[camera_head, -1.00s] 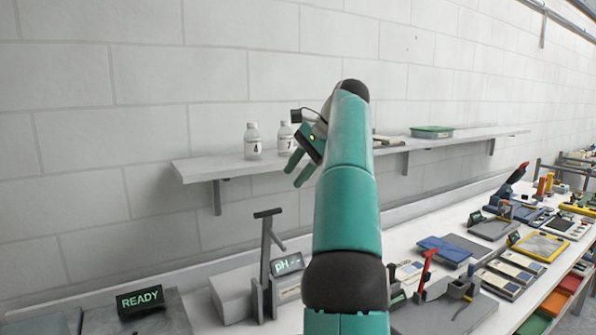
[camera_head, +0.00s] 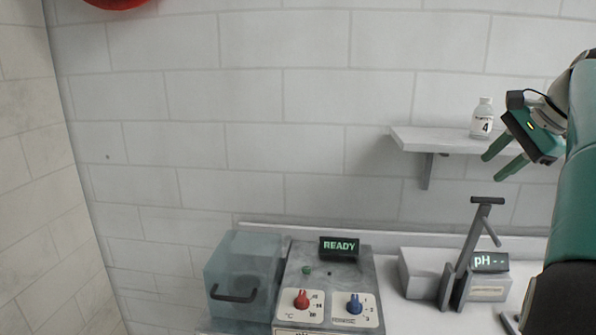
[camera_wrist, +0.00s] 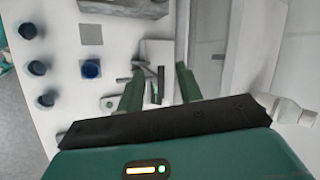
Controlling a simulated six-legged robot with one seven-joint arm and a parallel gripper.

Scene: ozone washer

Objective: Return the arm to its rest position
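My arm, green with black joints, reaches in from the right edge of the head view, raised in front of the wall. My gripper (camera_head: 493,168) hangs near the shelf's front, below and right of the white bottle labelled 4 (camera_head: 482,120). Its two green fingers are apart, with nothing visible between them. In the wrist view my gripper (camera_wrist: 158,70) also shows spread fingers, above the bench with the pH stand. Much of my arm is cut off by the right edge of the head view.
The wall shelf (camera_head: 440,140) is close to my gripper. Below are a pH meter (camera_head: 490,263) with an upright stand, and a grey unit reading READY (camera_head: 340,247) with red and blue knobs. A clear bluish box (camera_head: 243,270) stands left. Open wall space lies left of the shelf.

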